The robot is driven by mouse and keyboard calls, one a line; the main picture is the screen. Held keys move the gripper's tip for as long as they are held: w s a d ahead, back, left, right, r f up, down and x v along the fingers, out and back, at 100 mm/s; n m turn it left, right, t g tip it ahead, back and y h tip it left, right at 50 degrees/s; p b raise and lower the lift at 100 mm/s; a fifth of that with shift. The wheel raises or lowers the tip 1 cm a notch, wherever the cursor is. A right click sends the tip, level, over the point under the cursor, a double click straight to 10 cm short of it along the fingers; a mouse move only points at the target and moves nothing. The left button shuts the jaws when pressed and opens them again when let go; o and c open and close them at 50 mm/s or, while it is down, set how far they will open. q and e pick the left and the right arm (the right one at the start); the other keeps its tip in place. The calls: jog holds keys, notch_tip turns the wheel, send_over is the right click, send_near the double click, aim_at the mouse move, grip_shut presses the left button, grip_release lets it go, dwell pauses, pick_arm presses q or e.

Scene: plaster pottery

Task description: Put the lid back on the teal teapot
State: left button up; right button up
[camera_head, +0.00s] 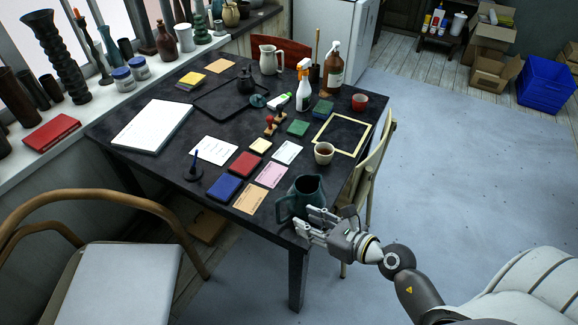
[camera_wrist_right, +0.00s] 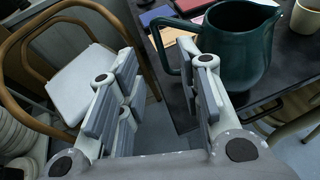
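A teal vessel (camera_head: 304,188) with a handle and an open top stands upright at the near right corner of the table; it also shows in the right wrist view (camera_wrist_right: 232,45). A small round teal piece (camera_head: 257,101), possibly a lid, lies near the tray. A small dark pot (camera_head: 245,80) stands behind it; its exact colour is hard to tell. My right gripper (camera_head: 308,222) is beside the teal vessel at the table's near edge. In the right wrist view the right gripper (camera_wrist_right: 165,75) is open and empty, with the vessel's handle just beyond its right finger. My left gripper is out of view.
The dark table (camera_head: 215,128) is crowded. A cup of brown liquid (camera_head: 324,153), a spray bottle (camera_head: 304,88), an amber bottle (camera_head: 333,70) and a yellow frame (camera_head: 342,133) stand or lie behind the teal vessel. Chairs (camera_wrist_right: 75,75) flank the table.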

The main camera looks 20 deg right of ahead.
jog(key=w+d+r+m+t+h, duration=0.1)
jog(key=d+r+m+t+h, duration=0.2)
jog(key=r+m, duration=0.35)
jog(key=w+d+r+m+t+h, duration=0.1)
jog(key=d+r+m+t+h, duration=0.2)
jog(key=r+m, duration=0.4)
jog(key=s+d+f+m+g+h, duration=0.2)
jog(key=d+m+h, duration=0.3)
jog(key=m, duration=0.7)
jog(key=s+a+f+m+g+y, duration=0.2)
jog(key=s+a+f+m+g, duration=0.25)
jog(key=f, duration=0.55)
jog(key=s+a+f+m+g+y, duration=0.1)
jog(key=s+a+f+m+g, duration=0.4)
jog(key=f, duration=0.4)
jog(key=s+a+f+m+g+y, duration=0.2)
jog(key=s+a+f+m+g, duration=0.3)
jog(key=f, duration=0.5)
jog(key=s+d+f+n, duration=0.1)
jog(key=s+f, duration=0.2)
jog(key=f, duration=0.6)
jog(key=s+d+f+n, duration=0.1)
jog(key=s+f, duration=0.3)
jog(key=f, duration=0.5)
jog(key=s+d+f+g, duration=0.1)
jog(key=s+d+f, duration=0.1)
jog(key=s+f, duration=0.8)
jog(key=s, duration=0.3)
jog(key=shift+s+d, duration=0.25)
jog(key=shift+d, duration=0.1)
